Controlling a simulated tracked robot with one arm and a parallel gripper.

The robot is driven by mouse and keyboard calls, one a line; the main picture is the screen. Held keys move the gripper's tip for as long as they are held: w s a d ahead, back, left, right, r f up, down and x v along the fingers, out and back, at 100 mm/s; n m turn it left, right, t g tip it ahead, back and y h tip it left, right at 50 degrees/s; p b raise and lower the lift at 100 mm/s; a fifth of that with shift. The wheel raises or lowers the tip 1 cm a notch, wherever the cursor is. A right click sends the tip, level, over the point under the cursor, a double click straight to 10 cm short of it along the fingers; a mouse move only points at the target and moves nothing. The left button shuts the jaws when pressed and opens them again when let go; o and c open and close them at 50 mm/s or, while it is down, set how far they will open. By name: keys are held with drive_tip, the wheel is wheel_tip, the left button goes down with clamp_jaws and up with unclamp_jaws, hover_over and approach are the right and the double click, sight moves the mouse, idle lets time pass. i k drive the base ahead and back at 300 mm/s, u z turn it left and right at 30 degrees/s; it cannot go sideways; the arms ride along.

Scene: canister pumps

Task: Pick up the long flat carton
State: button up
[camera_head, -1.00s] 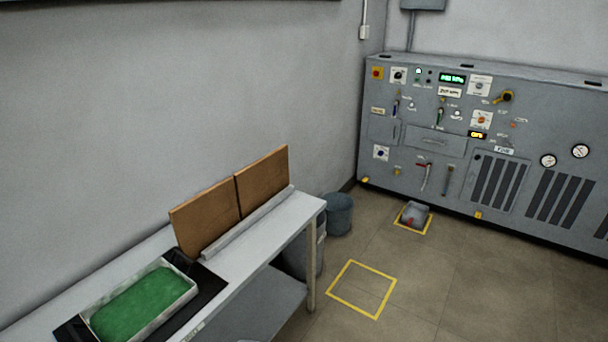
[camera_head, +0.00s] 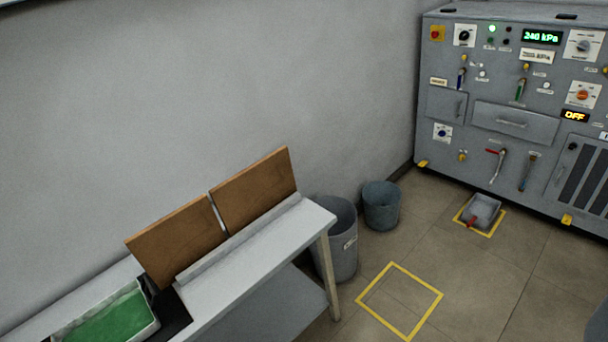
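Two brown flat rectangular panels stand tilted side by side against the wall on a grey-white table. The left panel (camera_head: 178,240) and the right panel (camera_head: 254,189) rest behind a raised grey ledge, with a narrow gap between them. They look like cardboard or wood; I cannot tell whether either is the long flat carton. No other long flat carton shows. My gripper is not in view.
The table (camera_head: 262,249) runs along the wall, with a tray of green material (camera_head: 112,322) on it. Two grey bins, one larger (camera_head: 343,254) and one smaller (camera_head: 382,206), stand past its end. A grey control panel (camera_head: 516,155) stands at right. A yellow floor square (camera_head: 412,275) is empty.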

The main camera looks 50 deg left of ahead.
sight(241, 199)
drive_tip(key=u, duration=0.15)
drive_tip(key=i, duration=1.3)
drive_tip(key=u, duration=1.05)
drive_tip(key=i, duration=0.8)
drive_tip(key=u, duration=0.45)
